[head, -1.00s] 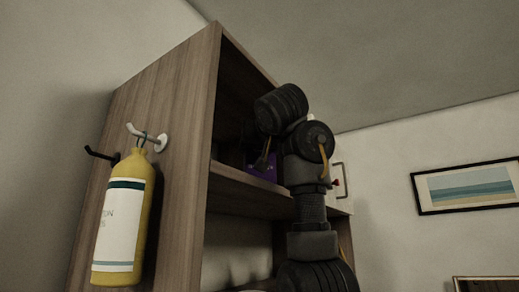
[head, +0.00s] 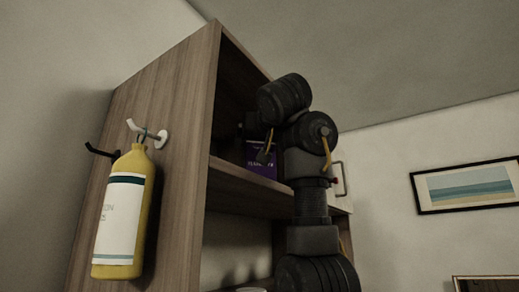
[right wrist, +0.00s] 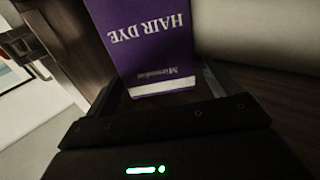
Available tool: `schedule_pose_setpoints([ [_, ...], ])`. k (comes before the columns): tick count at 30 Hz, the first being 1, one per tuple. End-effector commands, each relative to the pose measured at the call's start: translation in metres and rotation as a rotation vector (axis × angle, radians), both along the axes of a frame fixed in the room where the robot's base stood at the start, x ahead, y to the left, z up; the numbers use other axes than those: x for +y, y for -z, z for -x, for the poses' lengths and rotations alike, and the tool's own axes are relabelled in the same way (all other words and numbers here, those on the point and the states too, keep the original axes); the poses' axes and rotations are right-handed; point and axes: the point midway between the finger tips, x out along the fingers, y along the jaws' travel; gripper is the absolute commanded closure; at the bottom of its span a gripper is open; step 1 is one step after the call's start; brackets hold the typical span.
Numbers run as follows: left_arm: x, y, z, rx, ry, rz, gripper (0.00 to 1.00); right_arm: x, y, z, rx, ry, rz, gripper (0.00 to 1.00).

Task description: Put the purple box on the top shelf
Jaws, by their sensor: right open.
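The purple box (head: 258,158), lettered "HAIR DYE", stands on the upper shelf board (head: 248,181) of the wooden cabinet. My right arm partly hides it in the head view. In the right wrist view the box (right wrist: 152,45) is just ahead of my right gripper (right wrist: 160,84). The jaws are open, one finger on each side of the box's near end, with gaps showing beside it. In the head view the right gripper is dark against the cabinet interior and hard to make out. My left gripper is not in view.
The cabinet's side panel (head: 165,120) stands left of my right arm. A framed picture (head: 467,187) hangs on the right wall.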

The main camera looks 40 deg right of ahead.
Motion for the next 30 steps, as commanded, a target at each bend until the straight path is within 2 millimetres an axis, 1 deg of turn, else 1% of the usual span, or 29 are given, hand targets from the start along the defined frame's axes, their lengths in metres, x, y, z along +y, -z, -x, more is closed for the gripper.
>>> schedule_pose_setpoints([
  [1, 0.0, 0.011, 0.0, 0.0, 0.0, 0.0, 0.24, 0.006, 0.005, 0.011, -0.005, -0.003, 0.001, 0.1],
  [3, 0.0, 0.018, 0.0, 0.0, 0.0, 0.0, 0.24, 0.014, 0.005, 0.025, -0.006, -0.002, 0.001, 0.1],
  [9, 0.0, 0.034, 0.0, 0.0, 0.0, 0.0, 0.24, 0.033, 0.004, 0.061, -0.004, -0.002, 0.002, 0.1],
  [13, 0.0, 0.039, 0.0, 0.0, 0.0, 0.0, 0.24, 0.041, 0.002, 0.078, -0.003, 0.0, 0.001, 0.1],
  [19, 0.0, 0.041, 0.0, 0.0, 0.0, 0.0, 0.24, 0.047, 0.001, 0.088, -0.001, 0.0, 0.0, 0.1],
  [30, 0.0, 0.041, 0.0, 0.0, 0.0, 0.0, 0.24, 0.047, 0.0, 0.089, -0.001, 0.0, 0.0, 0.1],
])
